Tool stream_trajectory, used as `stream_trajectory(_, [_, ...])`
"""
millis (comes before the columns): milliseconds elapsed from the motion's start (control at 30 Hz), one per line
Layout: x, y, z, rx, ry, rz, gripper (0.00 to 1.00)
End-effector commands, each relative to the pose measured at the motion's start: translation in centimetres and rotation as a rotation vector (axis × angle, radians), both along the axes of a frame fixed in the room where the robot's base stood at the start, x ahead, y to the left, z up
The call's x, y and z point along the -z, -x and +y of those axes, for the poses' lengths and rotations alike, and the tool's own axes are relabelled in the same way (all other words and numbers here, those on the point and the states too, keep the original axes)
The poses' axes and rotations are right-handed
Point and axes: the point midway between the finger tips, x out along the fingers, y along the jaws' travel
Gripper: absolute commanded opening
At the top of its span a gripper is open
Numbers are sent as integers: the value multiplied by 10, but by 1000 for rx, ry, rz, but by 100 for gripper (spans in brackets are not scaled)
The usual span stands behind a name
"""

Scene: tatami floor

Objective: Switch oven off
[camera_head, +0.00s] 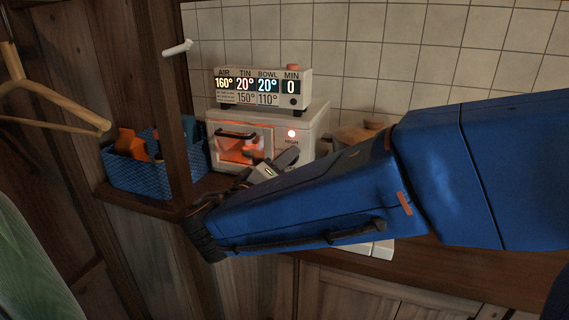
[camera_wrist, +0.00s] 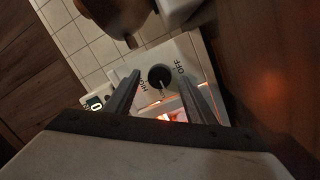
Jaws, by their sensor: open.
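The small white oven (camera_head: 314,120) stands on the wooden counter in the head view, its window glowing orange. My gripper (camera_wrist: 157,82) is open, with one finger to each side of the knob in the picture. I cannot tell whether the fingers touch it. In the head view, my gripper (camera_head: 274,166) is in front of the oven's lower right, and my arm hides the knob.
A display box (camera_head: 262,87) on the oven reads air 160°, tin 20°, bowl 20°, min 0. A blue basket (camera_head: 142,175) stands left, behind a dark post (camera_head: 172,110). A wooden hanger (camera_head: 50,100) hangs at far left. A brown lidded pot (camera_head: 357,135) stands right.

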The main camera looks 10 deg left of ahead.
Motion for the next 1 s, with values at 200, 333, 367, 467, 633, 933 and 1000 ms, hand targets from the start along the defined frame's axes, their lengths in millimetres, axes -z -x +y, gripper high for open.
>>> stream_trajectory(200, [0,-9,-2,0,0,0,50])
stream_trajectory(333, [0,-9,-2,-1,0,-1,50])
stream_trajectory(367, [0,-9,-2,-1,0,-1,50])
stream_trajectory(467, [0,-9,-2,-1,0,-1,45])
stream_trajectory(633, [0,-9,-2,0,0,0,9])
stream_trajectory(933, [0,-9,-2,0,27,3,9])
stream_trajectory(1000, [0,-9,-2,-1,50,7,9])
